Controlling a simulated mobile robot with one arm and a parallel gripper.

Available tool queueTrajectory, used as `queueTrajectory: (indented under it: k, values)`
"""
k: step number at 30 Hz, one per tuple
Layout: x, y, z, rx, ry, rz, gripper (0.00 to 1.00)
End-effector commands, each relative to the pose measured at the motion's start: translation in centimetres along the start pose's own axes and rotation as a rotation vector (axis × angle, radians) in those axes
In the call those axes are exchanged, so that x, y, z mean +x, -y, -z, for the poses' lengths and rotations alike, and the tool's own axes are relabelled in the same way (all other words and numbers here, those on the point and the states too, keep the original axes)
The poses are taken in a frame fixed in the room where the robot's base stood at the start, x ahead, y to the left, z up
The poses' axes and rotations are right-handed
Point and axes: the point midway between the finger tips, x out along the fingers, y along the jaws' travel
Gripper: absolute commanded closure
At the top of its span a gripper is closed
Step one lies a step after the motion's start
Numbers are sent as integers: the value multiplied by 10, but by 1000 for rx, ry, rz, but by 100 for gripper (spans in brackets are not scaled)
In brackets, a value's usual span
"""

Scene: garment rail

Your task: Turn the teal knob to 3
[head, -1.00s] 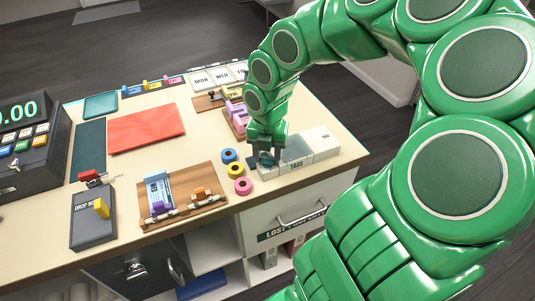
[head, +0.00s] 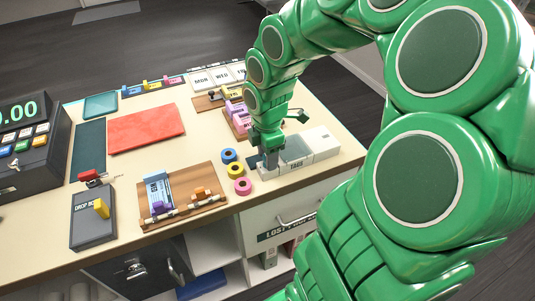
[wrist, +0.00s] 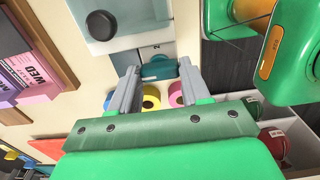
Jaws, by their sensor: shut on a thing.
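The teal knob (wrist: 160,70) shows in the wrist view between my two grey fingertips. My gripper (wrist: 158,66) is shut on it. A small dark mark, perhaps a 2, shows on the pale face just beyond the knob; the rest of the scale and the pointer's setting cannot be read. In the head view my gripper (head: 271,160) points down at the left end of the white unit by the counter's right front edge, and its fingers hide the knob.
A white box (head: 297,167) labelled TAGS, with a translucent lid, stands right of my gripper. Blue, yellow and pink tape rolls (head: 242,187) lie close on its left. A wooden board (head: 185,195) with sliders lies further left. A red mat (head: 146,129) lies behind.

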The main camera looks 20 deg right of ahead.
Motion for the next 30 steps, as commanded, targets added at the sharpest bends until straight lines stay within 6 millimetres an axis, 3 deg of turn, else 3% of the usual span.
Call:
queueTrajectory:
  k: [30]
  values:
    - [0, 0, 0, 963, 0, -1, 84]
